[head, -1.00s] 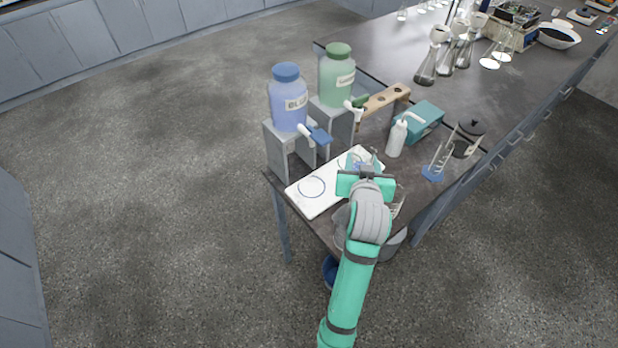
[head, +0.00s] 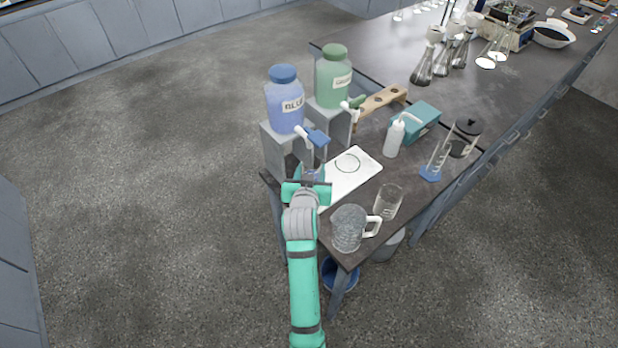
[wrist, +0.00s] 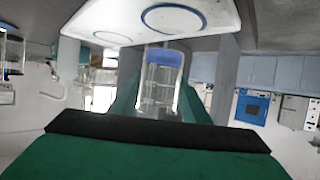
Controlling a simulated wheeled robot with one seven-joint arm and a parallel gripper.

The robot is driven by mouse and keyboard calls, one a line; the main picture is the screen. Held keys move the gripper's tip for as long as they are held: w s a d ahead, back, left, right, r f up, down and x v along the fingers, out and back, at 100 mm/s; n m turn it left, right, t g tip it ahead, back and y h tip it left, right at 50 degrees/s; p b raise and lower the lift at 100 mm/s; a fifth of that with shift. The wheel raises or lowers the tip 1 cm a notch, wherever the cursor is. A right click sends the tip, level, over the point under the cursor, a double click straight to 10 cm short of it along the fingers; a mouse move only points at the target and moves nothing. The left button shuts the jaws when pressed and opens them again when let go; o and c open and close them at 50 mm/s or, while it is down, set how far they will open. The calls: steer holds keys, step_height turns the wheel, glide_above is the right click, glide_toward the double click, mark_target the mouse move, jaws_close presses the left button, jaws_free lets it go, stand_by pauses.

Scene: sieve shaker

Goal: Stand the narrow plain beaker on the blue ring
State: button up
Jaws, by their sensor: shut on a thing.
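My gripper (head: 307,187) is shut on the narrow plain beaker, at the left end of the white board (head: 352,185). In the wrist view the clear beaker (wrist: 160,88) sits between the fingers, inverted in the picture, with blue liquid at its base. The blue ring (wrist: 173,18) shows near the beaker's base, with a gap in the picture between them; I cannot tell the true height. In the head view my gripper hides that ring and most of the beaker. A second, dark ring (head: 347,163) lies bare on the board's far part.
A blue-capped jar (head: 285,105) and a green-capped jar (head: 333,78) with taps stand on grey stands behind the board. A glass jug (head: 348,230) and a wider beaker (head: 388,203) stand right of my arm. A wash bottle (head: 394,140) stands beyond the board.

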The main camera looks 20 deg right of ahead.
steer(key=shift+w+a+f, duration=0.15)
steer(key=shift+f, duration=0.85)
steer(key=shift+w+a+f, duration=0.15)
steer(key=shift+f, duration=0.8)
steer(key=shift+d, duration=0.1)
steer(key=shift+s, duration=0.15)
steer(key=shift+f, duration=0.1)
steer(key=o, duration=1.1)
